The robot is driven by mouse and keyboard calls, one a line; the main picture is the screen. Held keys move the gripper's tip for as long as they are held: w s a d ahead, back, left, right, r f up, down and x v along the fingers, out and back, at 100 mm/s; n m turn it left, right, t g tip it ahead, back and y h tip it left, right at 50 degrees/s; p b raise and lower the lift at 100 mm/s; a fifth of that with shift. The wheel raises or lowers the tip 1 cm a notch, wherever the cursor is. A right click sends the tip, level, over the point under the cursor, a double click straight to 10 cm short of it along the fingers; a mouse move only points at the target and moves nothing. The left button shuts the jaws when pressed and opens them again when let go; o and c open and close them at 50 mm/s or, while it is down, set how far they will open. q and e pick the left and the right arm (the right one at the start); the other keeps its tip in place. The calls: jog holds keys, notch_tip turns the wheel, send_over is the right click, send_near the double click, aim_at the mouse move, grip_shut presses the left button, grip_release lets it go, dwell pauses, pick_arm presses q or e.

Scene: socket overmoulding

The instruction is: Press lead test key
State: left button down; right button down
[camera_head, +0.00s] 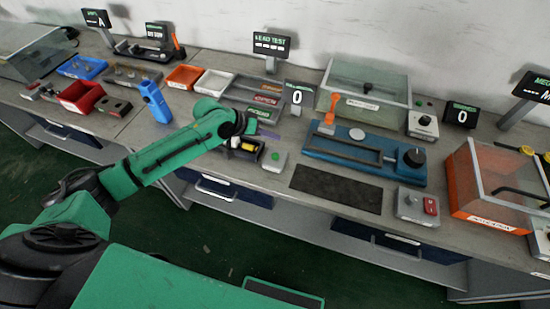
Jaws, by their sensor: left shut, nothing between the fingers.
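The lead test station is at the middle of the bench, with a black display (270,43) reading LEAD TEST on a post at the back. A small pale box with a green button (277,157) sits near the front edge; I cannot tell whether it is the lead test key. My right gripper is not in view.
A blue fixture (352,148) with an orange lever and a dark mat (335,189) lie to the right. Clear-lidded boxes (365,103) stand behind and at far right. A blue upright holder (154,101) and several trays are left.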

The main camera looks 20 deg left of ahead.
pick_arm(q)
jog(key=b, duration=0.4)
send_over(272, 160)
notch_tip(272, 160, down, 4)
jog(key=shift+w+f, duration=0.15)
jog(key=shift+f, duration=0.05)
notch_tip(272, 160, down, 2)
jog(key=shift+f+b, duration=0.15)
jog(key=shift+b, duration=0.35)
dwell(1.0)
jog(key=shift+f, duration=0.4)
jog(key=shift+f, duration=0.6)
dwell(0.4)
jog(key=shift+r+p, duration=0.9)
jog(key=shift+r, duration=0.1)
